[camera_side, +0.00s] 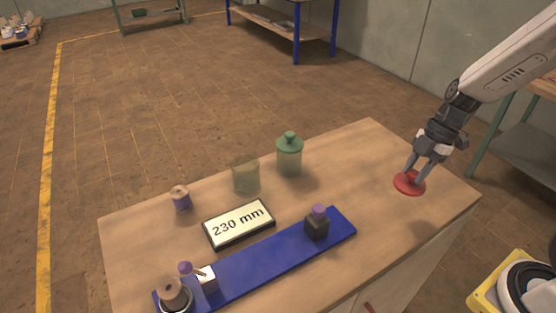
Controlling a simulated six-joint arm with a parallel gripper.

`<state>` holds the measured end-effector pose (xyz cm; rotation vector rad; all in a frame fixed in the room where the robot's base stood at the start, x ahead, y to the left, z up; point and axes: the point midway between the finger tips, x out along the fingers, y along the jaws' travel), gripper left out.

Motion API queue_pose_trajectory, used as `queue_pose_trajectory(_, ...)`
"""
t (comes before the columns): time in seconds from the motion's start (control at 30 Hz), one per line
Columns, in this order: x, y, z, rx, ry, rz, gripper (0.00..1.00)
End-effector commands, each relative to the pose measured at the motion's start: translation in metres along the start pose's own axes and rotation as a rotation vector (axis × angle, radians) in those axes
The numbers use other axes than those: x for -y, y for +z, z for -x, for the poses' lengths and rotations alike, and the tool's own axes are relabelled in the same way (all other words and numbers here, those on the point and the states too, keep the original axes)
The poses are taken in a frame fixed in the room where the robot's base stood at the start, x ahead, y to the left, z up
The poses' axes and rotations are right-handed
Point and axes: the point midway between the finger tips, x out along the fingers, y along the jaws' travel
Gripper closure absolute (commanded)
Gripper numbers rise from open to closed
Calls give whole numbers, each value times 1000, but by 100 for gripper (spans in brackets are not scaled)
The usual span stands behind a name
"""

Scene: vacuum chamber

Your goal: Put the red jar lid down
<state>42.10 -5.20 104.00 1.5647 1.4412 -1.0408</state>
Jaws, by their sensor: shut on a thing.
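The red jar lid (409,184) is a flat red disc at the right end of the wooden table. My gripper (414,172) points down and is shut on the lid from above. The lid is at or just above the table top; I cannot tell whether it touches the wood. The wooden table (385,222) is bare around the lid.
A green lidded jar (289,157) and a translucent greenish jar (246,177) stand left of the lid. A display reading 230 mm (239,223), a spool (181,198) and a blue rail (270,257) with small blocks lie further left. The table's right edge is close.

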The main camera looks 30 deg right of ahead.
Motion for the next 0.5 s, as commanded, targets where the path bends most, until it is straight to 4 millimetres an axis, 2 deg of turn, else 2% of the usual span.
queue_pose_trajectory(0.2, 18, 14, -2, 0, -26, 63, 100)
queue_pose_trajectory(0.5, 21, 16, -5, 0, -31, 74, 100)
